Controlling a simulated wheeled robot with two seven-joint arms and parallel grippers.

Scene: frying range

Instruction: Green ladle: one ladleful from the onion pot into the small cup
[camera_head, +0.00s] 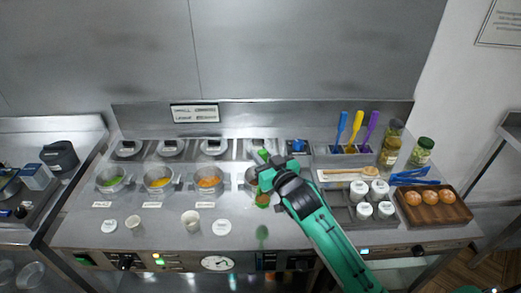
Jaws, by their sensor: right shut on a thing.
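My right gripper (268,180) is shut on the green ladle (263,155), over the fourth pot (250,175) from the left in the front row. The ladle's handle stands up behind the gripper. Its bowl (262,200) shows below, at the pot's front edge, with something brownish in it. The gripper hides much of this pot and its contents. The other front pots hold green (113,180), yellow (159,181) and orange (209,182) food; I cannot read which is onion. Two pale cups, a smaller-looking one (134,224) and another (191,220), stand on the front counter. My left gripper is not in view.
Lidded containers (212,147) line the back row. To the right are blue, yellow and purple utensils (357,127), jars (421,151), white-lidded containers (378,188) and a wooden tray (413,213) of buns. A round white label (222,227) lies right of the cups.

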